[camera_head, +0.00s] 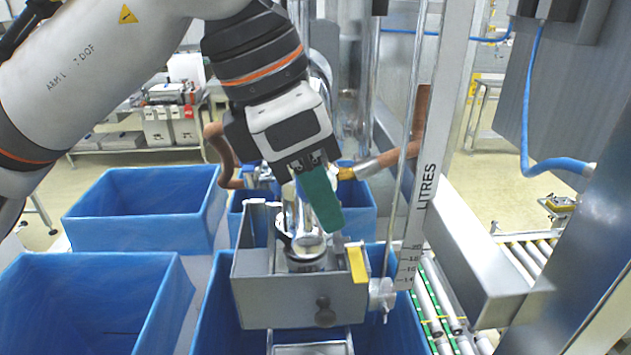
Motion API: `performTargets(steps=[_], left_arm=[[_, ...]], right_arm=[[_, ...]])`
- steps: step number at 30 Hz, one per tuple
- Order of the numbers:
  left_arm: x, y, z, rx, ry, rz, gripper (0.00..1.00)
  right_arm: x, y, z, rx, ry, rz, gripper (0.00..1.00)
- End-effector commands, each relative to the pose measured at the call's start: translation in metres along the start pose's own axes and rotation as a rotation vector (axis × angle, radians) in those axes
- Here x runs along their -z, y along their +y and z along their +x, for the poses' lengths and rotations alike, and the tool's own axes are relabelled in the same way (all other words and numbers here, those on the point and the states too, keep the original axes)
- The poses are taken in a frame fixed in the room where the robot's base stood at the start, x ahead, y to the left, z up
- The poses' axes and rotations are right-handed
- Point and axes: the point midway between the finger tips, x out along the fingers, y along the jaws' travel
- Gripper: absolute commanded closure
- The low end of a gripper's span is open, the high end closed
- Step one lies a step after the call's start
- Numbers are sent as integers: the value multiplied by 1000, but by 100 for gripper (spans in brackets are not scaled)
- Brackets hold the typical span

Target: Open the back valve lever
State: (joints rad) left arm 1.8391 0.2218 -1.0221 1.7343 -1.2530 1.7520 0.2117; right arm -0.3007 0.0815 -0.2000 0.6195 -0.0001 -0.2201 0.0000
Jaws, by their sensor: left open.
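My left gripper (312,212) comes down from the upper left with a green finger pad in front. It is open, and its fingertips are over the grey metal filling box (285,300), close to the shiny metal pipe and round outlet (308,246). The second finger is mostly hidden behind the green one. A yellow tab (357,265) sits on the right edge of the box. A brass-yellow fitting (345,174) joins a copper-coloured hose behind the gripper. I cannot tell which part is the back valve lever; the gripper covers part of this area. My right gripper is not in view.
Blue bins stand at the back left (140,175) and front left (80,270), and another (210,335) is under the metal box. A vertical LITRES scale (425,180) rises right of the box. A roller conveyor (440,305) lies to the right.

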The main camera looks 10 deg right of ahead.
Motion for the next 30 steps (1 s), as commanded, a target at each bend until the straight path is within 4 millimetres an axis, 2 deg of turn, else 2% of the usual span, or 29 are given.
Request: performTargets(steps=[4, 7, 15, 21, 30], left_arm=[[0, 0, -6, 2, 2, -1, 59], [0, -1, -20, 4, 3, -3, 59], [1, 0, -78, 2, 2, -1, 59], [2, 0, -109, 1, 0, -1, 59], [2, 0, -119, -1, -2, 1, 59]], right_arm=[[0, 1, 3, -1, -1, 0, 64], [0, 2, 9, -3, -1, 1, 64], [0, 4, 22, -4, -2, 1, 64], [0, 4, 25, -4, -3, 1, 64], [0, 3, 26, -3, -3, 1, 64]])
